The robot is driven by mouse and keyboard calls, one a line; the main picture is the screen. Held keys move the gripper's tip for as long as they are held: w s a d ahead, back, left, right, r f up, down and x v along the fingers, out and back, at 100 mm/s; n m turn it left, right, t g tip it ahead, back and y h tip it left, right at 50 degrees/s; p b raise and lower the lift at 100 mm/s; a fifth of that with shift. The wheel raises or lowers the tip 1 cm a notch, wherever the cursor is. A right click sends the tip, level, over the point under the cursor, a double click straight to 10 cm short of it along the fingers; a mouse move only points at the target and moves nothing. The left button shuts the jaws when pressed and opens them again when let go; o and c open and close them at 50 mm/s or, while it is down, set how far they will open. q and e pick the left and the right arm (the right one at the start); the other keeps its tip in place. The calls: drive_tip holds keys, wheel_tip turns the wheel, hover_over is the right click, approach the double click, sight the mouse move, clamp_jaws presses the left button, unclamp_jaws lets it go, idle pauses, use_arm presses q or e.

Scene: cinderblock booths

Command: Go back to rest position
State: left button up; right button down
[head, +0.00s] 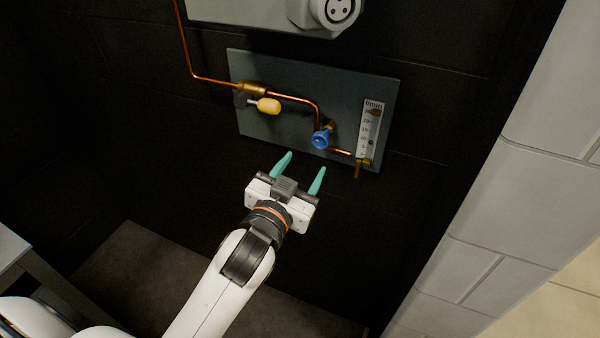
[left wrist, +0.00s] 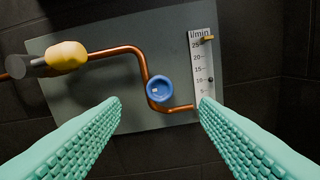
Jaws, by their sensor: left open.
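My left gripper (head: 300,174) is open, with its two teal fingers spread and nothing between them. It is in front of the wall, just below the grey panel (head: 270,122) in the head view. Its fingers also show along the lower part of the left wrist view (left wrist: 158,112). The fingers look apart from the blue knob (head: 321,138), which shows in the left wrist view (left wrist: 160,89) above and between the fingertips. My right gripper is not in view.
A copper pipe (head: 212,80) runs across the panel past a yellow-handled valve (head: 268,106). A flow gauge (head: 369,130) marked l/min stands at the panel's right. A grey box with a round socket (head: 338,12) is above. A pale block wall (head: 520,190) bounds the right side.

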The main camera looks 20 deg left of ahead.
use_arm(q)
drive_tip(key=shift+s, duration=0.15)
idle(0.3)
wheel_tip(320, 180, down, 21)
drive_tip(key=w+g, duration=0.3)
drive_tip(key=g, duration=0.1)
drive_tip(key=s+a+f+m+g, duration=0.1)
drive_tip(key=s+f+g, duration=0.15)
drive_tip(key=f, duration=0.65)
drive_tip(key=s+f+g, duration=0.2)
drive_tip(key=s+f, duration=0.1)
drive_tip(key=f, duration=0.6)
drive_tip(key=s+a+f+g, duration=0.3)
drive_tip(key=s+f+g, duration=0.2)
drive_tip(key=s+f, duration=1.35)
drive_tip(key=s+a+f+g, duration=0.1)
drive_tip(key=s+f, duration=0.3)
drive_tip(key=s, duration=0.5)
drive_tip(key=s+a+f+n+g, duration=0.1)
drive_tip(key=s+f, duration=0.3)
drive_tip(key=s, duration=0.6)
drive_tip(key=shift+f+g+y, duration=0.15)
drive_tip(key=shift+g+y, duration=0.15)
drive_tip(key=shift+g, duration=0.45)
